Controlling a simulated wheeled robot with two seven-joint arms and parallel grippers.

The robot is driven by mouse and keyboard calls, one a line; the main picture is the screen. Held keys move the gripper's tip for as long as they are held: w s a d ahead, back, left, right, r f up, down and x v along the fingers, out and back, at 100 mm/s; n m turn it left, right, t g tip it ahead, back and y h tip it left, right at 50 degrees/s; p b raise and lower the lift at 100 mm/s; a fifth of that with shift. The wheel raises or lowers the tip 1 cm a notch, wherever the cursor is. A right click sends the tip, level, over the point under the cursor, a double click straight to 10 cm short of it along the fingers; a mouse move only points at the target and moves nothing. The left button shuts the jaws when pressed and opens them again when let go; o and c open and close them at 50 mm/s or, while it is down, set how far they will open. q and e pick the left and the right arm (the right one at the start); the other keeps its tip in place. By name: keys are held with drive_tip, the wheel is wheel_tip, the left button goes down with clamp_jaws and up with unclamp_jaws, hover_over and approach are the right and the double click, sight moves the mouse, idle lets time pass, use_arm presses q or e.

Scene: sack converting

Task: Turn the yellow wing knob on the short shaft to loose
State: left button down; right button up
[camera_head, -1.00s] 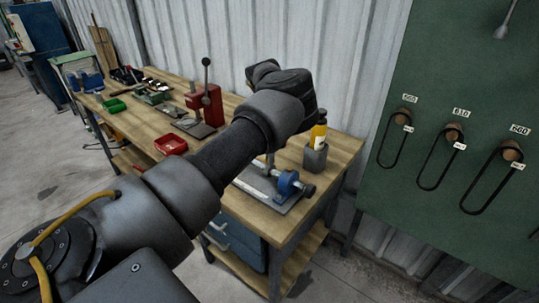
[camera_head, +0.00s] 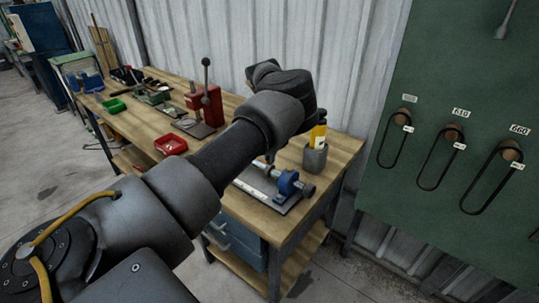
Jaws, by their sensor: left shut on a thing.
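My left arm reaches across the view, and its dark wrist (camera_head: 283,92) hangs above the near right end of the bench. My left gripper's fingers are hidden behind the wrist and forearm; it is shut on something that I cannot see. Below the forearm a fixture stands on a pale base plate (camera_head: 256,186), with a shaft (camera_head: 271,171) and a blue block (camera_head: 288,182) at its right. The yellow wing knob is not visible, and I cannot tell whether this shaft is the short one. My right gripper is not in view.
A grey cup (camera_head: 315,158) holding a yellow item (camera_head: 318,136) stands close right of my wrist. A green board (camera_head: 440,80) with hanging loops stands right.

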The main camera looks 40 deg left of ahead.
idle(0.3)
use_arm(q)
drive_tip(key=c, duration=1.5)
unclamp_jaws()
drive_tip(key=shift+c, duration=0.2)
wheel_tip(320, 180, up, 11)
drive_tip(key=b, duration=0.1)
drive_tip(key=shift+f, duration=0.1)
